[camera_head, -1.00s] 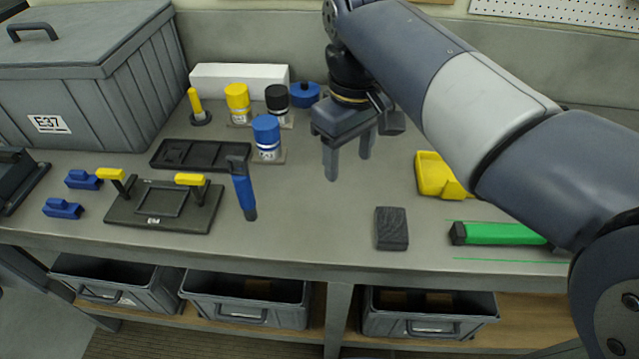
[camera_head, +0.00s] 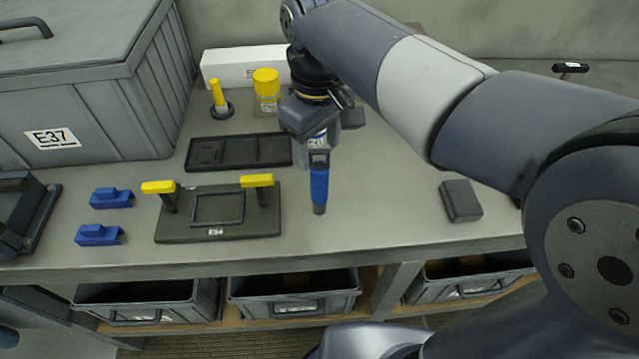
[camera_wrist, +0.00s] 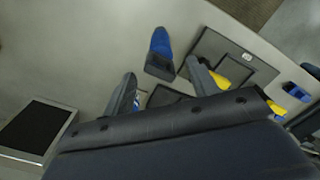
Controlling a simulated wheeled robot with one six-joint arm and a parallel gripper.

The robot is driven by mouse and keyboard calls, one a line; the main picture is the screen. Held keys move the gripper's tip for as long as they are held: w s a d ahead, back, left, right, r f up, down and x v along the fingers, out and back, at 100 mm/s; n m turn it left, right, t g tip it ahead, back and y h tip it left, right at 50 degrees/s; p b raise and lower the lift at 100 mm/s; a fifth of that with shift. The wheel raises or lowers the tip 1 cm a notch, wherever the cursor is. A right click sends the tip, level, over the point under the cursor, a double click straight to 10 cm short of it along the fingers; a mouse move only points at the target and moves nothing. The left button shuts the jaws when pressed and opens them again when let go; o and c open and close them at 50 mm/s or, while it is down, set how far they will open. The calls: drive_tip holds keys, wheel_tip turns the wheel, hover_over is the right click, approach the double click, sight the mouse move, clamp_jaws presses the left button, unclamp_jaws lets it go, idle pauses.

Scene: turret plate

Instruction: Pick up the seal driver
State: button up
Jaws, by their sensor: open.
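No label marks the seal driver. An upright yellow-handled tool (camera_head: 219,98) with a round dark base stands at the back left; its shape suits a seal driver. A blue-handled tool (camera_head: 319,187) with a dark head lies on the bench just in front of my gripper, and I cannot rule it out. My gripper (camera_head: 317,150) points down above the bench, open and empty. In the wrist view the blue-handled tool (camera_wrist: 160,52) shows beyond the gap between the fingers (camera_wrist: 161,74), apart from them. The yellow-handled tool is not clearly seen there.
A yellow-capped bottle (camera_head: 266,88) and a white box (camera_head: 245,66) stand behind. A black tray (camera_head: 238,152), a dark plate with yellow handles (camera_head: 217,229) and blue blocks (camera_head: 111,197) lie left. A dark block (camera_head: 460,201) lies right. A grey crate (camera_head: 140,110) rises at far left.

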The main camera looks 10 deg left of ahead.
sight(319, 164)
drive_tip(key=shift+s+d+f, duration=0.1)
drive_tip(key=shift+f, duration=1.5)
drive_tip(key=shift+s+d+f, duration=0.1)
drive_tip(key=shift+f, duration=1.45)
drive_tip(key=shift+c, duration=0.4)
drive_tip(key=c, duration=1.1)
